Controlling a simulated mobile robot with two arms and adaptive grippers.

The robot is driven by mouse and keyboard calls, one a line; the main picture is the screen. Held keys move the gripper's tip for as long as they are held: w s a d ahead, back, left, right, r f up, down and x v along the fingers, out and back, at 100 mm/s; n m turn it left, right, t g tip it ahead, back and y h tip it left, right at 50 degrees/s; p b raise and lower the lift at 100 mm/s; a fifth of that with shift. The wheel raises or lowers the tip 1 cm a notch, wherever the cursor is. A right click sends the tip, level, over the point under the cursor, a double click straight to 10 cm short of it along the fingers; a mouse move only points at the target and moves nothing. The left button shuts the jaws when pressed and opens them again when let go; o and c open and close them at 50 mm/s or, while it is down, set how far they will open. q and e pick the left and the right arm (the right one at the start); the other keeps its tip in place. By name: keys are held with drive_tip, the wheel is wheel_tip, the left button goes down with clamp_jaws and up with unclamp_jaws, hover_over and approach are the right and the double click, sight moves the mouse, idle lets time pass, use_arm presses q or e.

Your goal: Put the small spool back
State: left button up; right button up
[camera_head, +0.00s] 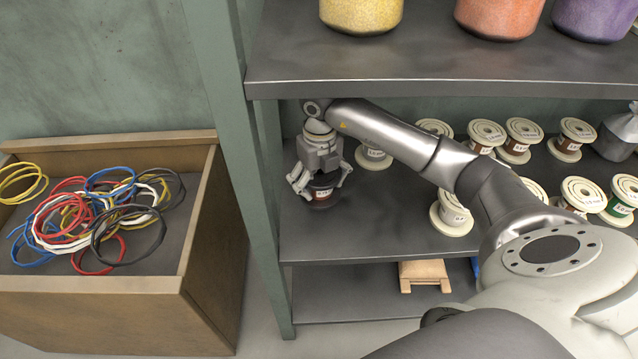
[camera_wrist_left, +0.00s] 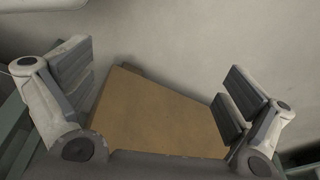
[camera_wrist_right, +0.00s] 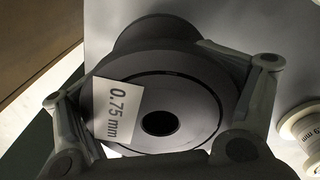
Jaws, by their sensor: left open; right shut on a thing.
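The small spool (camera_head: 321,194) is dark, with a white label, at the left end of the middle shelf (camera_head: 345,238). My right gripper (camera_head: 319,183) comes down over it and is shut on it. I cannot tell whether its base touches the shelf. In the right wrist view the spool (camera_wrist_right: 165,95) sits between the fingers, with its round end and central hole facing the camera and a label reading 0.75 mm. My left gripper (camera_wrist_left: 155,75) is open and empty in the left wrist view, and is not in the head view.
Several cream-flanged spools (camera_head: 487,133) stand to the right on the same shelf. The upper shelf (camera_head: 400,75) with coloured containers overhangs the arm. A green-grey post (camera_head: 226,130) stands close left. A wooden bin (camera_head: 100,310) of wire coils is beyond it.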

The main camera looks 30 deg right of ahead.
sight(318, 173)
drive_tip(key=shift+w+d, duration=0.3)
drive_tip(key=shift+w, duration=0.25)
drive_tip(key=shift+w+d, duration=0.3)
drive_tip(key=shift+w, duration=0.25)
drive_tip(key=shift+w+d, duration=0.2)
drive_tip(key=shift+w, duration=0.1)
wheel_tip(318, 173, down, 3)
drive_tip(key=shift+r+b, duration=0.1)
drive_tip(key=shift+b, duration=0.2)
drive_tip(key=shift+f, duration=0.35)
use_arm(q)
drive_tip(key=shift+w+r, duration=0.15)
drive_tip(key=shift+r, duration=0.45)
drive_tip(key=shift+w+r, duration=0.15)
drive_tip(key=shift+r, duration=0.4)
use_arm(e)
drive_tip(key=o, duration=1.5)
drive_tip(key=shift+s, duration=0.1)
drive_tip(key=shift+o, duration=0.2)
drive_tip(key=shift+f, duration=0.1)
use_arm(q)
drive_tip(key=shift+r, duration=0.1)
